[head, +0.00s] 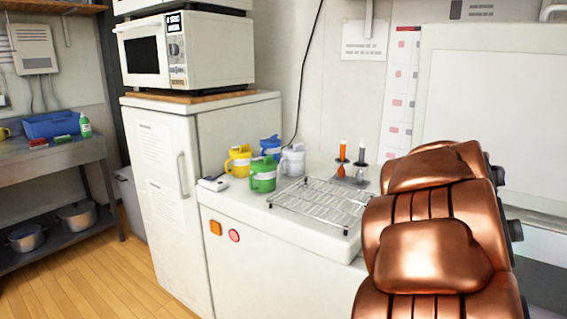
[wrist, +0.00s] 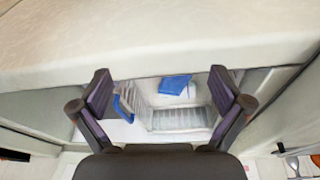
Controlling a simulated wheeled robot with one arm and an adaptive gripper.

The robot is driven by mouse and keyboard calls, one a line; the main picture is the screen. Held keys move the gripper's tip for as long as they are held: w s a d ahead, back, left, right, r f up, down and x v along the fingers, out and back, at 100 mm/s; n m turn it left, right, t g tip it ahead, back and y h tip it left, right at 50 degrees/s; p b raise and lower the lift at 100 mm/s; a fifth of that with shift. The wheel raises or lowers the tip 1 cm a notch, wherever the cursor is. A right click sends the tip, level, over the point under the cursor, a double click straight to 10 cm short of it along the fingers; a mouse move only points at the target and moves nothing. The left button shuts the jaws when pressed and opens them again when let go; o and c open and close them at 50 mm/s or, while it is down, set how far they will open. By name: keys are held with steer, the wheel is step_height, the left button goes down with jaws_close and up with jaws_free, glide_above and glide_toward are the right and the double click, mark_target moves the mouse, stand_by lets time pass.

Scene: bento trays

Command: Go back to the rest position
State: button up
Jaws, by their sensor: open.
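My gripper (wrist: 159,76) shows only in the wrist view. Its two dark fingers are spread wide apart, with nothing between them. Beyond the fingers is a pale recess with wire racks (wrist: 178,118) inside it. A blue item (wrist: 175,85) lies in the recess, and a blue curved piece (wrist: 123,108) shows near the left finger. I cannot tell what these blue things are. In the head view my copper-coloured arm fills the right side, and the gripper is out of sight.
A white counter (head: 290,212) holds a wire rack (head: 322,203), several coloured jugs (head: 263,175) and two upright handled tools (head: 342,160). A microwave (head: 185,50) sits on a white fridge (head: 165,205) at left. A pale edge (wrist: 150,45) spans the wrist view's top. Wooden floor (head: 95,280) is clear.

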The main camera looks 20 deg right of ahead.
steer(key=s+a+f+n+g+y+b, duration=0.1)
steer(key=s+a+f+n+b, duration=0.2)
steer(key=a, duration=0.6)
steer(key=s+a+f+n+y, duration=0.1)
steer(key=s+a+f+n, duration=0.2)
steer(key=a, duration=0.6)
steer(key=s+a+f+n+g+b, duration=0.3)
steer(key=s+a+f+n, duration=0.35)
steer(key=s+a, duration=0.5)
step_height(320, 180, up, 25)
steer(key=t+p, duration=0.1)
steer(key=p, duration=2.3)
steer(key=shift+s+d+r+m+y+p, duration=0.2)
steer(key=shift+s+d+m+y+p, duration=0.15)
steer(key=shift+s+d, duration=0.1)
